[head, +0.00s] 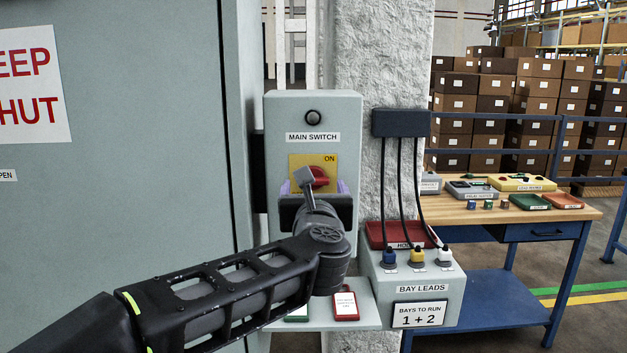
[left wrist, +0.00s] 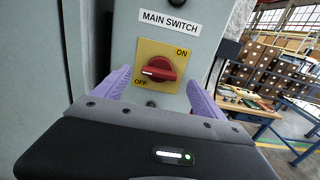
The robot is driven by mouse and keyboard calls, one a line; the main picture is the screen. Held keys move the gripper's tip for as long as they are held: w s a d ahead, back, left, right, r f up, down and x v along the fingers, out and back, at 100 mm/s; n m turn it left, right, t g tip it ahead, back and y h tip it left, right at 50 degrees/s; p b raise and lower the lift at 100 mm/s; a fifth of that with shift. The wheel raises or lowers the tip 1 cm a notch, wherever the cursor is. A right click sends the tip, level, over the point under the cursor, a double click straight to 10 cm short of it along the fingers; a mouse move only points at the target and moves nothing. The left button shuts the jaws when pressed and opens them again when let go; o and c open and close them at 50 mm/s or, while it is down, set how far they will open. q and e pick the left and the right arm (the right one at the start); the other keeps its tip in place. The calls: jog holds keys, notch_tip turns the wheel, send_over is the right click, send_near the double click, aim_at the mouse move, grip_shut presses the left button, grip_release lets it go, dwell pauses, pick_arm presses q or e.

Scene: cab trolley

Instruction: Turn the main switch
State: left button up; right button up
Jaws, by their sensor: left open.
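The main switch is a red rotary knob (head: 320,176) on a yellow plate, set on a grey box labelled MAIN SWITCH (head: 313,113). In the left wrist view the knob (left wrist: 159,69) shows whole, and its white mark points left, toward the OFF side. ON is printed at the plate's upper right. My left gripper (head: 314,188) is open in front of the box. Its purple fingers (left wrist: 159,80) stand either side of the knob, apart from it. In the head view my wrist hides part of the knob and plate. My right gripper is not in view.
A grey cabinet door (head: 150,180) fills the left. Below right of the switch is a bay leads box (head: 420,289) with several plugs and cables. A ledge with tags (head: 366,318) lies under the switch. A wooden workbench (head: 470,214) stands at right.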

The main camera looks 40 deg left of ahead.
pick_arm(q)
jog(key=x, duration=0.4)
jog(key=shift+w+a+p, duration=0.15)
jog(key=shift+p, duration=0.2)
jog(key=shift+c, duration=0.4)
jog(key=c, duration=1.3)
